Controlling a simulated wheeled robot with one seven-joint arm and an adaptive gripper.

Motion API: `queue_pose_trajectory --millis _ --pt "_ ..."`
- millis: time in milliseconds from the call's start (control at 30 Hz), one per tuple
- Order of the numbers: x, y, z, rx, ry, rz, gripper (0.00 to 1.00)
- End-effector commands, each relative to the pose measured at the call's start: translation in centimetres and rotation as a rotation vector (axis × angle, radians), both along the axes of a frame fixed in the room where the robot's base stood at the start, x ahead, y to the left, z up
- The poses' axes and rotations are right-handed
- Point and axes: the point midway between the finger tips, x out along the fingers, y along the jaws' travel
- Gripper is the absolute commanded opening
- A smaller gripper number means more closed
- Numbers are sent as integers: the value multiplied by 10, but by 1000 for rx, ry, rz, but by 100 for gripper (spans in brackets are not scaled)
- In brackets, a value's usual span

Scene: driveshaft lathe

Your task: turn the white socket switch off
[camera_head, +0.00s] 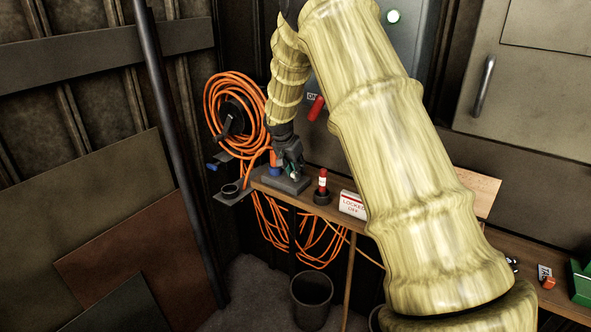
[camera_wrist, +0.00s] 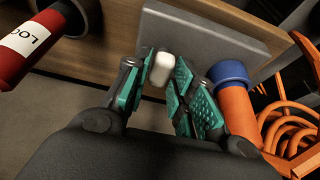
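A small white switch piece (camera_wrist: 161,66) shows in the wrist view in front of a grey socket plate (camera_wrist: 205,38). My gripper (camera_wrist: 162,76) has its teal-padded fingers parted by a narrow gap, with the white piece between or just beyond the tips. I cannot tell whether the fingers touch it. In the head view my gripper (camera_head: 291,169) points down over the grey socket block (camera_head: 287,185) at the bench's left end; the switch cannot be made out there. An orange plug with a blue end (camera_wrist: 235,100) stands right beside my fingers.
A "locked off" sign (camera_head: 352,204), coiled orange cable (camera_head: 213,108) and a bin (camera_head: 311,300) are nearby.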

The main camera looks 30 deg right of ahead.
Motion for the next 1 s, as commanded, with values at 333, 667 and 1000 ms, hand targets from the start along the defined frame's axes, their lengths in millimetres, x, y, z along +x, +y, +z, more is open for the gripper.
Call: queue_pose_trajectory --millis 333,667,1000 --pt "0 0 0 0 0 -9 0" --pt "2 1 1 -3 0 -143 0" --pt "5 2 1 -4 -1 -447 0"
